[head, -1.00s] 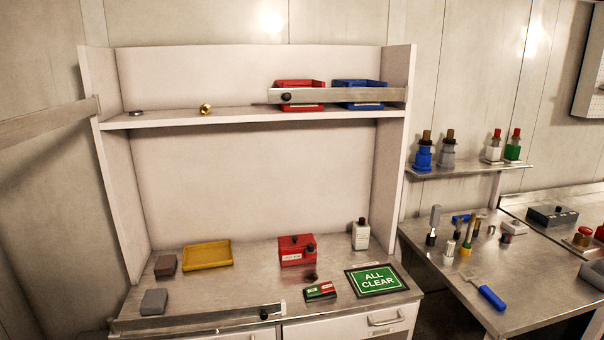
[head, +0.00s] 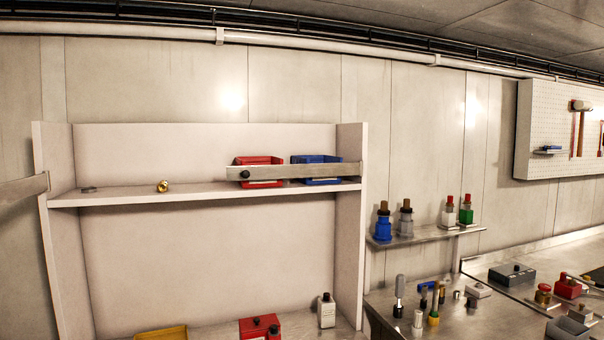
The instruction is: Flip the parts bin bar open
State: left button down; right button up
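A flat metal bar (head: 300,171) runs across the front of the red bin (head: 259,160) and the blue bin (head: 317,160) on the upper shelf. It has a dark round knob near its left end, and its right end meets the shelf unit's right side panel. The bar lies about level, in front of both bins. Neither of my grippers shows in the head view.
The shelf (head: 120,198) also holds a brass fitting (head: 163,186) and a dark ring (head: 89,189). Another metal bar (head: 22,190) sticks out from the unit's left side. Bottles stand on a small shelf (head: 430,235) to the right; the bench (head: 400,307) below holds several tools.

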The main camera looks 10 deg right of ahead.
aim_at(237, 172)
jog(key=i+j+z, duration=0.35)
jog(key=i, duration=0.2)
jog(key=i+j+z, duration=0.4)
jog(key=i, duration=0.1)
